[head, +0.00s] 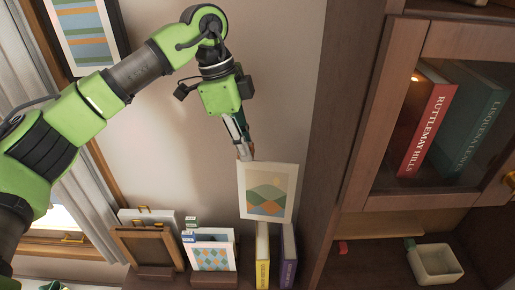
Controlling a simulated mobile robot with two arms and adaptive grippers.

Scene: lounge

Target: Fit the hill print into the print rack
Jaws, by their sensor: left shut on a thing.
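The hill print (281,207) is a white-bordered card with green, tan and blue hill shapes. My left gripper (244,154) is shut on its upper left edge and holds it nearly upright, slightly tilted, in front of the wall. The print hangs above the low surface, its lower edge just over the tops of two books. What looks like the print rack (209,281) stands at the bottom, left of the print, with a diamond-pattern print (212,257) in it. Its slots are mostly hidden. My right gripper is out of view.
A brown frame (147,248) stands left of the rack. A yellow book (262,262) and a purple book (288,258) stand right of it. A dark cabinet with a glass door (445,125) fills the right, with a pale bowl (435,263) below. A striped picture (84,35) hangs upper left.

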